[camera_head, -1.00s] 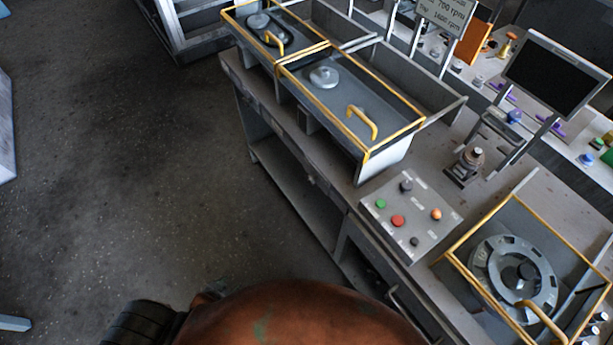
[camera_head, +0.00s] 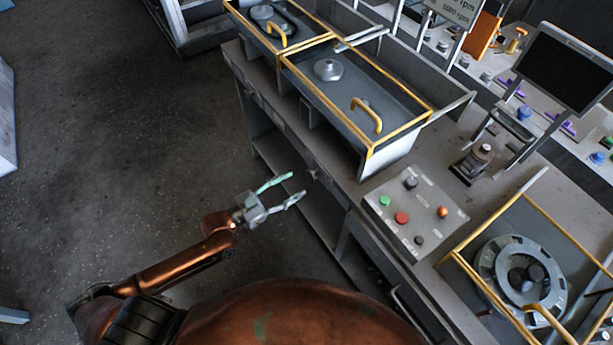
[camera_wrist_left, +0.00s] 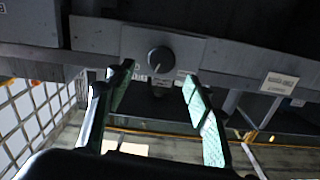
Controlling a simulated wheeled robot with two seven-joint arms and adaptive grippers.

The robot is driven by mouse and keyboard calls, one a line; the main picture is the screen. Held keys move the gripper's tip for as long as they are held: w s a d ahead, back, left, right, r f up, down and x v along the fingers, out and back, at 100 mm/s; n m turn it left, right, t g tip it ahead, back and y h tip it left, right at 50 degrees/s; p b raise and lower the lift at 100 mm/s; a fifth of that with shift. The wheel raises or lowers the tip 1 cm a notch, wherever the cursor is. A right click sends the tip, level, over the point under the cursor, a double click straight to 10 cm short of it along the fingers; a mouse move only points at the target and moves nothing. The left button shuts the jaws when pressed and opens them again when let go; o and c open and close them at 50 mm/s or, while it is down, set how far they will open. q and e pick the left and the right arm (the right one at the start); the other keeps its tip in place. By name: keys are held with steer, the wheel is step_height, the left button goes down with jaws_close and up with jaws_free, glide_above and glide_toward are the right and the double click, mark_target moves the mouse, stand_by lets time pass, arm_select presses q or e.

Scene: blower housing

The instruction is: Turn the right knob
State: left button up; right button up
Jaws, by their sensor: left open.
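My left gripper (camera_head: 294,187) is open and empty, in front of the long bench's front edge, with its fingers pointing toward the bench. In the left wrist view a round dark knob (camera_wrist_left: 161,59) with a light pointer mark sits on a grey plate, ahead of the open left gripper (camera_wrist_left: 156,82). The fingers appear apart from the knob. In the head view a small knob-like part (camera_head: 313,173) shows on the bench's front, close to the fingertips. I cannot tell for sure that it is the same knob. My right gripper is not in view.
The grey bench (camera_head: 345,195) carries a button panel (camera_head: 388,222) with red, green, orange and black controls. Yellow-edged trays stand behind it, and a yellow-framed housing (camera_head: 470,275) with a round dial (camera_head: 490,265) is at the right.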

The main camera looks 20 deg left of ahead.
mark_target(310, 175)
arm_select(q)
steer(key=x, duration=0.6)
steer(key=shift+w, duration=0.1)
